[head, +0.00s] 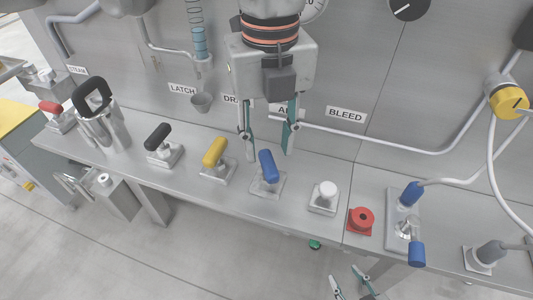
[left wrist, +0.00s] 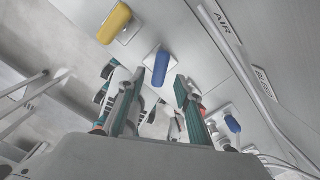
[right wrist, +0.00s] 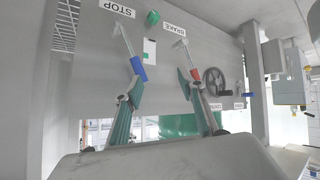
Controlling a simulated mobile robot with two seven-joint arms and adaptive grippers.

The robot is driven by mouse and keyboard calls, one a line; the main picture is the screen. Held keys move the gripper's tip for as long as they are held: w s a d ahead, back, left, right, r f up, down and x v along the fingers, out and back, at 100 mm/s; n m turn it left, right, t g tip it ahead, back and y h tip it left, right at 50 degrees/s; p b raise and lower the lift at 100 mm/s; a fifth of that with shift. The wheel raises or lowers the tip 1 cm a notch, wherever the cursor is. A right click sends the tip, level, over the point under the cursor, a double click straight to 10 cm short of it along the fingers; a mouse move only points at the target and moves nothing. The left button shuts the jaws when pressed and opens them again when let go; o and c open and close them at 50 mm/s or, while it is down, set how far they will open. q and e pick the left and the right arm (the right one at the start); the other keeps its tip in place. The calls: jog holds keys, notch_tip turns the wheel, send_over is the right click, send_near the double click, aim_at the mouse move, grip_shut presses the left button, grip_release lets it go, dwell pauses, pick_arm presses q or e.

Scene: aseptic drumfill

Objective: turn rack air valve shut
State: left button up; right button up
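The air valve has a blue handle (head: 268,165) on a square plate on the steel ledge, below the partly hidden AIR label. My left gripper (head: 267,150) is open just above and behind this handle, its fingers pointing down. In the left wrist view the blue handle (left wrist: 160,68) shows between the two spread fingers (left wrist: 148,85), and I see no clear contact. My right gripper (head: 350,282) is low at the bottom edge of the head view, below the ledge. In the right wrist view it is open and empty (right wrist: 162,82).
A yellow handle (head: 215,152) stands left of the blue one, and a black handle (head: 158,138) further left. A white knob (head: 327,190) and a red button (head: 361,219) stand to the right. A pipe (head: 400,148) runs along the back panel.

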aim_at(269, 161)
pick_arm(q)
notch_tip(269, 161, down, 3)
jog(key=shift+r, duration=0.1)
jog(key=shift+f, duration=0.7)
pick_arm(e)
jog(key=shift+w, duration=0.2)
pick_arm(q)
grip_shut()
